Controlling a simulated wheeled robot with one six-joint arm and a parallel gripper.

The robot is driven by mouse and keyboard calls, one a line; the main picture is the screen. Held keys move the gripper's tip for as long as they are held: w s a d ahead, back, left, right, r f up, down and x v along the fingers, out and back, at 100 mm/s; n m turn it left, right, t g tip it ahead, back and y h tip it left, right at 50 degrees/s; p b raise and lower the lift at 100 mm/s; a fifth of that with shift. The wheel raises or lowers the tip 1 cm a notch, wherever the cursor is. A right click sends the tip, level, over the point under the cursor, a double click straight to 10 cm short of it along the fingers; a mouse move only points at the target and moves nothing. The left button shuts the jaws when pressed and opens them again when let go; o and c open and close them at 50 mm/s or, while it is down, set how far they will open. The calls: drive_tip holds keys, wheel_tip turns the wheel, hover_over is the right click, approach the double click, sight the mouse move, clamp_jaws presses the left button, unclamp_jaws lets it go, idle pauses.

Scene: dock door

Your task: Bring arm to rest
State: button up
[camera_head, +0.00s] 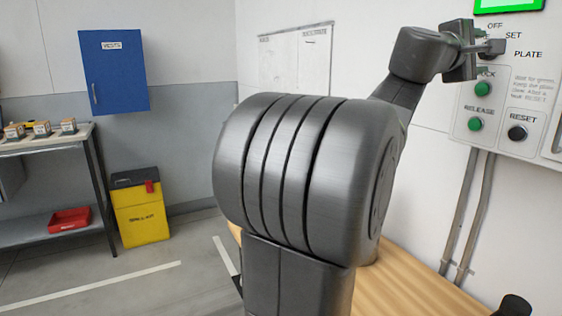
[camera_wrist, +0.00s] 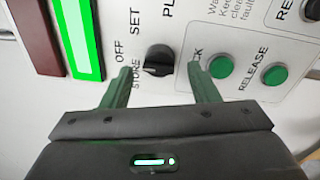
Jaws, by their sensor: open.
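My gripper (camera_head: 478,48) is raised in front of the control panel (camera_head: 548,72) on the right of the head view. In the wrist view my gripper (camera_wrist: 160,85) has its two fingers apart. A black selector knob (camera_wrist: 158,60) shows between and beyond the fingertips, with nothing gripped. Whether a finger touches the knob or panel I cannot tell. The knob (camera_head: 494,47) also shows beside the fingers in the head view. My arm stands bent across the middle of the head view and hides part of the wall.
The panel has a green LOCK button (camera_head: 483,89), a green RELEASE button (camera_head: 475,124), a black RESET button (camera_head: 517,132) and a lit green screen (camera_head: 508,4). Conduits (camera_head: 468,215) run below it. A wooden top (camera_head: 415,275) lies below my arm. A bench (camera_head: 48,140) and yellow bin (camera_head: 141,212) stand left.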

drive_tip(key=shift+x, duration=1.05)
drive_tip(key=shift+s, duration=0.1)
drive_tip(key=s+a+n+y+p, duration=0.1)
drive_tip(key=s+a+n+p, duration=0.5)
drive_tip(key=a+n+p, duration=0.4)
drive_tip(key=shift+p, duration=0.6)
idle(1.7)
drive_tip(key=shift+d+r, duration=0.1)
